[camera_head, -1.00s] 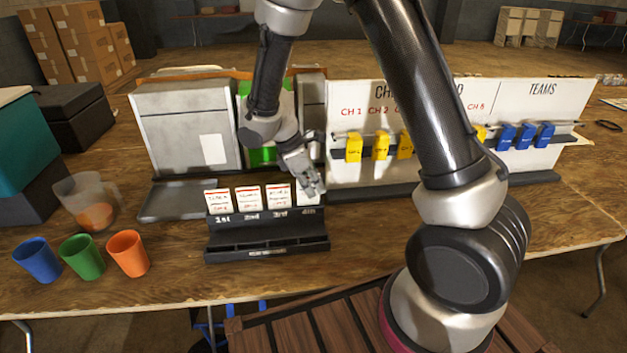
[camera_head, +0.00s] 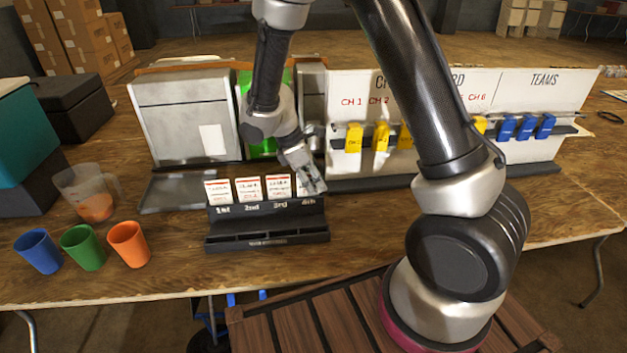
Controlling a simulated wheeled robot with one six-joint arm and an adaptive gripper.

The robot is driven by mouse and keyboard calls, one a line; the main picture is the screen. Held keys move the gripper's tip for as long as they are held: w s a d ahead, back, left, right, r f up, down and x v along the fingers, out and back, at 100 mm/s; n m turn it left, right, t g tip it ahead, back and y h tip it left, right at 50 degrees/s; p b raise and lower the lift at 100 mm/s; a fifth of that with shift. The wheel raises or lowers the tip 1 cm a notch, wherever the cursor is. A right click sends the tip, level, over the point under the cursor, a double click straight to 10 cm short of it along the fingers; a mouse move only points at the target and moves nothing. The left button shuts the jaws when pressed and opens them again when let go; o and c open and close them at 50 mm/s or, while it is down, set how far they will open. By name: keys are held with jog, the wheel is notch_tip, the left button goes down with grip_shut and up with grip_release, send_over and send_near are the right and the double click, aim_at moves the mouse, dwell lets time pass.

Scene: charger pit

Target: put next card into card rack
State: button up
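The black card rack (camera_head: 265,232) stands on the wooden table, with slots labelled 1st, 2nd, 3rd and 4th. White cards with red print stand upright in the 1st (camera_head: 218,191), 2nd (camera_head: 248,189) and 3rd (camera_head: 277,188) slots. My gripper (camera_head: 314,184) is pointed down at the 4th slot, at the rack's right end. A strip of white card (camera_head: 300,187) shows there beside the fingers; the rest is hidden behind them. I cannot tell whether the fingers hold it.
Blue (camera_head: 38,251), green (camera_head: 83,247) and orange (camera_head: 128,244) cups and a clear jug (camera_head: 88,192) stand left of the rack. A grey machine (camera_head: 185,118) is behind it. A white board (camera_head: 540,90) with yellow and blue tags stands behind right, partly hidden by my arm.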

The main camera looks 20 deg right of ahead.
jog(key=v, duration=1.2)
jog(key=s+d+r+m+t+y, duration=0.2)
jog(key=s+d+r+m, duration=0.5)
jog(key=s, duration=0.4)
jog(key=s+d+r+m+t+y, duration=0.2)
jog(key=s+d+r+m+t, duration=0.1)
jog(key=s+d+r+m, duration=0.5)
jog(key=s+d, duration=0.2)
jog(key=d, duration=0.1)
jog(key=shift+s+r+m, duration=0.25)
jog(key=shift+s+m, duration=0.15)
